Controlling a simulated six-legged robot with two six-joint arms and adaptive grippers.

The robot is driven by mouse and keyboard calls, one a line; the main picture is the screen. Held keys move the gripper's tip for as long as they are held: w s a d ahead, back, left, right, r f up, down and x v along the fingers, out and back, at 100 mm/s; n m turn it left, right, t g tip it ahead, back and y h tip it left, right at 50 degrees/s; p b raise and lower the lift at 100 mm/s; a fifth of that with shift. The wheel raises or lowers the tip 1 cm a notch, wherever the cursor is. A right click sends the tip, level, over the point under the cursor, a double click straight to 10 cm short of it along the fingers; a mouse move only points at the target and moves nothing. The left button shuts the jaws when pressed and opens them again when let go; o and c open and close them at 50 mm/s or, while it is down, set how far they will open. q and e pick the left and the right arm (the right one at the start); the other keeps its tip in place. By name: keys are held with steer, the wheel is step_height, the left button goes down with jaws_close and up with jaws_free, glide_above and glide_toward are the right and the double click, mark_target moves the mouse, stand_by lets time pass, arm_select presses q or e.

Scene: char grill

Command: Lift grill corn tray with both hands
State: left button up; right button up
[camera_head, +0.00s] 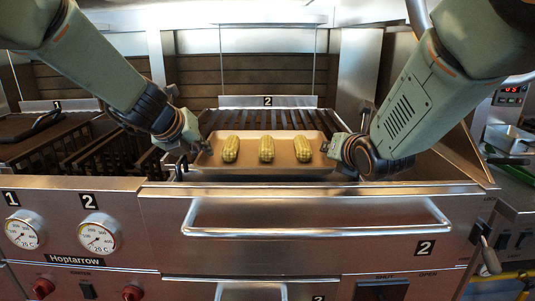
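The tray (248,160) is a shallow metal tray at the middle of the grill. Three yellow-green corn cobs lie in it in a row: left (231,149), middle (266,149) and right (302,148). My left gripper (198,146) is at the tray's left edge, its dark fingers close to the rim. My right gripper (334,150) is at the tray's right edge, mostly hidden behind its own wrist. I cannot tell whether either gripper is closed on the rim. The tray looks level, at about the height of the grill grate.
The grill grate (270,121) runs behind the tray. More grill bars (75,146) lie to the left. The steel front panel has a wide drawer handle (316,232) and two gauges (24,232) at the left. Green-edged trays stand at the far right.

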arm_select(q)
steer(key=shift+a, duration=0.1)
arm_select(e)
steer(key=shift+a, duration=0.15)
arm_select(q)
steer(key=shift+c, duration=0.5)
arm_select(e)
steer(key=shift+c, duration=0.4)
arm_select(q)
jaws_close()
arm_select(e)
jaws_close()
arm_select(q)
steer(key=shift+w+r+p, duration=0.1)
steer(key=shift+r+p, duration=0.15)
steer(key=shift+p, duration=0.05)
arm_select(e)
steer(key=shift+w+r, duration=0.1)
steer(key=shift+r, duration=0.2)
